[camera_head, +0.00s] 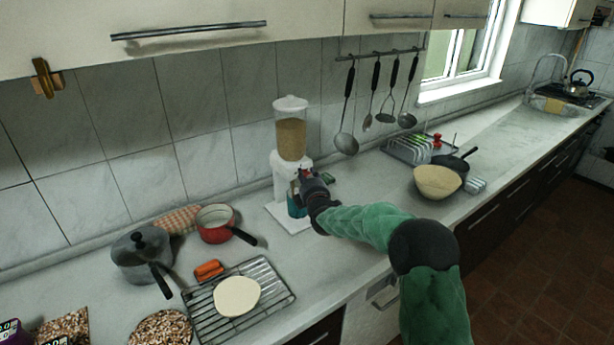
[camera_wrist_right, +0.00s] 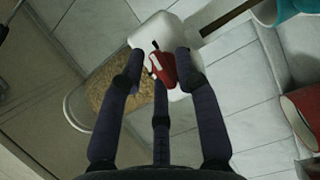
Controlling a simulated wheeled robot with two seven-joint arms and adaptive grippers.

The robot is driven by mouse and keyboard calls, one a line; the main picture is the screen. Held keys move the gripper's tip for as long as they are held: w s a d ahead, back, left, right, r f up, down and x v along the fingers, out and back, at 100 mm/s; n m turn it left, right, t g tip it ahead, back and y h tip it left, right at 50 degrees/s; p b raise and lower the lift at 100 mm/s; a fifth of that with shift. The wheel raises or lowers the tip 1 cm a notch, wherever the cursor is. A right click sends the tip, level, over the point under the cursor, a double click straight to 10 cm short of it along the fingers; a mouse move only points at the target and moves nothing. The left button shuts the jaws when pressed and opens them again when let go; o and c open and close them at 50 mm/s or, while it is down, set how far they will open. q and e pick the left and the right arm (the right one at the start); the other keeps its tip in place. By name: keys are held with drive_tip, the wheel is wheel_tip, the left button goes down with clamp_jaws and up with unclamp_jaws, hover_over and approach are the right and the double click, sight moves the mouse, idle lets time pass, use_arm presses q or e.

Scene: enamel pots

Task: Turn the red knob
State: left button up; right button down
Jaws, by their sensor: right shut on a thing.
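The food dispenser (camera_head: 291,135) stands on the counter against the tiled wall, with a clear hopper of grain above a white body. Its red knob (camera_wrist_right: 164,69) shows in the right wrist view on the white body, between the fingers. In the head view the knob is mostly hidden by my right gripper (camera_head: 305,182), which reaches the dispenser's front. My right gripper (camera_wrist_right: 160,70) is shut on the red knob, its dark fingers around it. A teal cup (camera_head: 296,206) stands below the outlet, partly hidden by the gripper. My left gripper is not in view.
A red pot (camera_head: 214,226), a grey pot (camera_head: 139,254) and a wire rack (camera_head: 275,277) with flatbread stand left of the dispenser. A beige bowl (camera_head: 438,182), a dark pan and a dish rack (camera_head: 405,151) stand to the right. Utensils hang on the wall behind.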

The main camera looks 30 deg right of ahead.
drive_tip(key=m, duration=0.1)
drive_tip(key=m+g+p, duration=0.1)
drive_tip(key=shift+d+r+m+y+p, duration=0.15)
drive_tip(key=shift+r+m+y+p, duration=0.15)
drive_tip(key=shift+m, duration=0.1)
drive_tip(key=shift+d+m+g+y, duration=0.1)
drive_tip(key=shift+m+g+y, duration=0.25)
drive_tip(key=shift+m, duration=0.35)
drive_tip(key=shift+f+m+g+y+b, duration=0.1)
drive_tip(key=shift+m+g+y+b, duration=0.15)
drive_tip(key=shift+m+y+b, duration=0.55)
drive_tip(key=shift+m+p, duration=0.75)
drive_tip(key=shift+m, duration=0.05)
drive_tip(key=m+y+p, duration=0.1)
drive_tip(key=p, duration=0.5)
drive_tip(key=m+y+p, duration=0.1)
drive_tip(key=p, duration=0.5)
drive_tip(key=m+g+y+p, duration=0.1)
drive_tip(key=m+p, duration=0.1)
drive_tip(key=p, duration=0.4)
drive_tip(key=shift+d+p, duration=0.25)
drive_tip(key=shift+p, duration=0.15)
drive_tip(key=shift+m+y+p, duration=0.25)
drive_tip(key=shift+m+p, duration=0.25)
drive_tip(key=shift+p, duration=0.85)
drive_tip(key=shift+f, duration=0.1)
